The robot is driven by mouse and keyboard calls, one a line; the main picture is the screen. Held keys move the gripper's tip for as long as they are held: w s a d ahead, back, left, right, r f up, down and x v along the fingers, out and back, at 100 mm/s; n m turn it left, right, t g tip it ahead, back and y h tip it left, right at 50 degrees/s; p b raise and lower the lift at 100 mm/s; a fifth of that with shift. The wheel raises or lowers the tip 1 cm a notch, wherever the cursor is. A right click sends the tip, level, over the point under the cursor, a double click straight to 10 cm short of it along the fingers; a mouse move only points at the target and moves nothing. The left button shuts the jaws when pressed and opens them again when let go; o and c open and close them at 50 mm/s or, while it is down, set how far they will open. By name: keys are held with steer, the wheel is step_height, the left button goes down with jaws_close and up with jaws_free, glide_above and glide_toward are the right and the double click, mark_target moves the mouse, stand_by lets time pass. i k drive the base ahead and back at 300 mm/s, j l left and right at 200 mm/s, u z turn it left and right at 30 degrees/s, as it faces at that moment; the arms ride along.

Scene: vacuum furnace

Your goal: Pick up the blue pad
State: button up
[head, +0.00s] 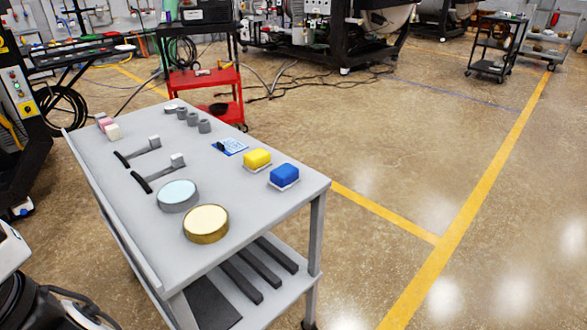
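The blue pad (284,175) is a small blue block with a pale base. It sits on the grey table top (225,180), close to the right edge and near the front right corner. A yellow pad (257,158) of the same shape sits just behind it to the left, with a small gap between them. Nothing covers the blue pad. Dark and white parts of my own body show at the lower left edge, but my gripper is not in the view.
A silver disc (178,195), a gold disc (206,223), two black-handled tools (140,152), grey cylinders (193,118) and a blue card (230,146) share the table. A red cart (204,85) stands behind. The floor (420,170) to the right is clear.

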mark_target(284, 177)
steer(key=i+l+u, duration=0.1)
steer(key=l, duration=0.3)
steer(key=i+l+u, duration=0.1)
steer(key=l, duration=0.35)
steer(key=i+l+u, duration=0.1)
steer(key=l, duration=0.3)
steer(key=i+l+u, duration=0.1)
steer(key=i+l, duration=0.15)
steer(key=l, duration=0.2)
